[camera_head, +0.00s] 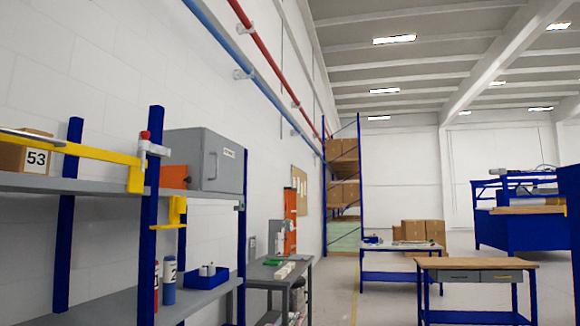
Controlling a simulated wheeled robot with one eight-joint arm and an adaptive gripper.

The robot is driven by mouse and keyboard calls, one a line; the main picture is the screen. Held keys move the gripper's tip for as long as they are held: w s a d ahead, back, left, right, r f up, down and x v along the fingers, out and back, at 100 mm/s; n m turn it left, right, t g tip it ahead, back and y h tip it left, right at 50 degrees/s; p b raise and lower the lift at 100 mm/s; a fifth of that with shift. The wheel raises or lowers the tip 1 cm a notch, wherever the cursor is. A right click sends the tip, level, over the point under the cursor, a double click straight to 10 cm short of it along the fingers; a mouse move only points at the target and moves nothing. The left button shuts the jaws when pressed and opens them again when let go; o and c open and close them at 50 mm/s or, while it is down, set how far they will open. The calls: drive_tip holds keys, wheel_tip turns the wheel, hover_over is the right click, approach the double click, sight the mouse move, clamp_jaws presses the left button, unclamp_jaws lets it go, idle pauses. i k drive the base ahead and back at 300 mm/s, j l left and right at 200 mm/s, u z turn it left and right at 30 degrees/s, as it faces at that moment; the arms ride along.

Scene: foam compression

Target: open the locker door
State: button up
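A grey metal box (204,160), which looks like the locker, stands on the upper shelf at the left in the head view. Its front faces right and looks shut. A small label (229,153) and a dark handle-like bar (211,168) show on it. An orange block (173,177) sits against its left side.
The shelf (105,185) has blue posts (153,215) and a yellow bar clamp (100,153) in front. Bottles and a blue bin (206,278) stand below. A grey bench (270,272) is beyond. A wooden-topped table (475,263) stands at right. Floor around (375,305) is clear.

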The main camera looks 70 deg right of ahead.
sight(222, 158)
drive_tip(key=z, duration=1.8)
